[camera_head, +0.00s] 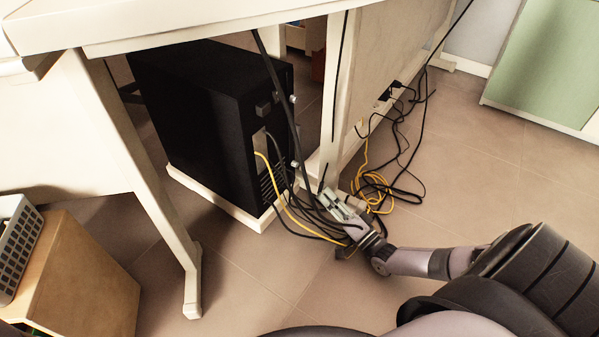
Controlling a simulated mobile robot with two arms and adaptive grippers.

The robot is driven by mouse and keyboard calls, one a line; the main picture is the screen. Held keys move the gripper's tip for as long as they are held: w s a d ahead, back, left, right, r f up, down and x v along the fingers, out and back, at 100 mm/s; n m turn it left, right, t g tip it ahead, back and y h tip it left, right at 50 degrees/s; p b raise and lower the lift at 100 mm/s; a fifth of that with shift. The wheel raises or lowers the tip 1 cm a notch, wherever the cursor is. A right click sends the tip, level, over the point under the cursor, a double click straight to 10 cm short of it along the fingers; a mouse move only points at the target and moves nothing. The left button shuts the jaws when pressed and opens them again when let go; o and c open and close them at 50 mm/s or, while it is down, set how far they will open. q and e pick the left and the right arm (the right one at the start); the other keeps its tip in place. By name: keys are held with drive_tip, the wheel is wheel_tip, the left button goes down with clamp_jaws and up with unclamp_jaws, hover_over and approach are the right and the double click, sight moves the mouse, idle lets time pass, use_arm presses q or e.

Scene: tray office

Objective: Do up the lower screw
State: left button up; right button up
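A black computer tower (195,115) stands under the desk with its back turned toward me. Two small pale knobs that look like screws show at the right edge of its back: an upper one (292,99) and a lower one (294,164). My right gripper (328,196) is low beside the tower, to the right of and below the lower knob, apart from it in the picture. Cables pass around the gripper. Its fingertips are small and partly lost among the cables, so its opening is unclear. My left gripper is out of view.
The tower sits on a low pale base (222,202). Yellow and black cables (375,190) hang from the tower and lie on the floor near my gripper. A desk leg (165,215) stands at left, beside a wooden box (85,285). The floor at right is partly clear.

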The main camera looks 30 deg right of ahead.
sight(297, 165)
drive_tip(key=shift+b+x, duration=2.65)
drive_tip(key=shift+x, duration=3.65)
drive_tip(key=shift+c, duration=0.5)
clamp_jaws()
